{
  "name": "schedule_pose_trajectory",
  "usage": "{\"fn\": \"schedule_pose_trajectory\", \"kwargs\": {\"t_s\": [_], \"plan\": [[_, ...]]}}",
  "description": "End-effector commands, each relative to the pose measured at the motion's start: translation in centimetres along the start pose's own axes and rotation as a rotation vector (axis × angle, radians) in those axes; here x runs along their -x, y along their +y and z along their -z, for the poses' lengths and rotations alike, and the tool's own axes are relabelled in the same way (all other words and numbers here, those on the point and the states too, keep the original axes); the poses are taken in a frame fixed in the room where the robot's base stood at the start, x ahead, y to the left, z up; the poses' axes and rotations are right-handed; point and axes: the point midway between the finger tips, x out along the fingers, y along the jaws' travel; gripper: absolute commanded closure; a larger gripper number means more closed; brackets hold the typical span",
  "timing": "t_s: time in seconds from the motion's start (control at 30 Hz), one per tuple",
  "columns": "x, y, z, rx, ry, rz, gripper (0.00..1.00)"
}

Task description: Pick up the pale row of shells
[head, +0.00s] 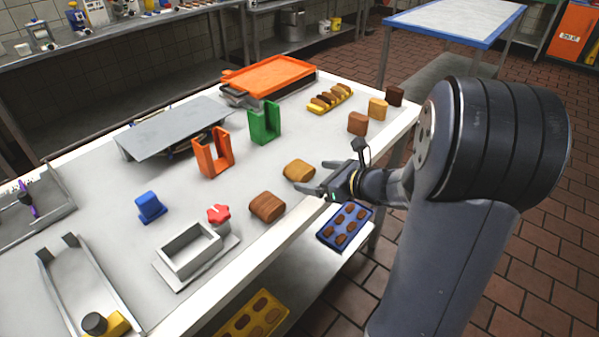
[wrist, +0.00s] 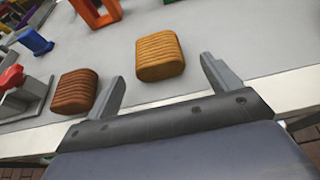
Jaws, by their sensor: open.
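The pale row of shells (head: 299,170) is a golden, ridged block lying on the white table near its front edge. In the wrist view the pale row (wrist: 160,57) lies ahead of the fingers, roughly between their lines. My gripper (head: 317,177) is open and empty just to the right of the pale row, fingers pointing at it. In the wrist view the gripper (wrist: 163,72) shows a finger on each side with a clear gap. A darker brown row of shells (head: 267,207) lies nearer the front left, and it shows left of the fingers in the wrist view (wrist: 74,92).
A red knob (head: 218,213) and a grey open box (head: 190,250) stand left of the brown row. Orange (head: 213,158) and green (head: 265,125) upright holders stand behind. Several small blocks (head: 358,123) are at the back right. A blue tray (head: 344,226) sits below the table edge.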

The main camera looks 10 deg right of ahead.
Motion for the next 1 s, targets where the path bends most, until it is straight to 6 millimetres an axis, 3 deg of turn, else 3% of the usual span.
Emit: {"fn": "schedule_pose_trajectory", "kwargs": {"t_s": [0.3, 0.57, 1.0], "plan": [[-4.2, 0.2, -0.4, 0.000, 0.001, -0.003, 0.15], [-4.5, 0.1, -0.5, 0.001, 0.000, 0.000, 0.15], [-4.5, 0.1, -0.5, 0.001, 0.000, 0.000, 0.50]]}}
